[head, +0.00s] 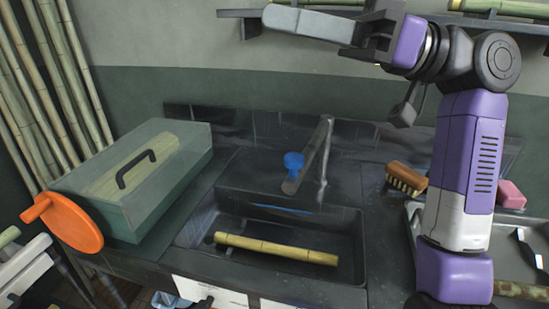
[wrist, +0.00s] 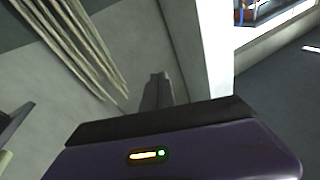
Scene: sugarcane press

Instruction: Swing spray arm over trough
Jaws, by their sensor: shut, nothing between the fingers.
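The spray arm (head: 312,155) is a dark metal spout on a post at the back of the counter. It reaches forward over the trough's rear edge, with a blue piece (head: 293,160) near its front end. The trough (head: 345,235) is a dark sunken basin with a piece of cane (head: 277,249) lying in it. My gripper (head: 270,16) is high at the top of the head view, pointing left, well above and apart from the spray arm. It is shut and empty. In the wrist view its dark fingers (wrist: 157,92) point toward a bare wall.
A green glass-topped box (head: 140,180) with an orange wheel (head: 66,222) stands left of the trough. A brush (head: 406,179) and a pink block (head: 511,194) lie on the right. Tall canes (head: 50,80) lean at left.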

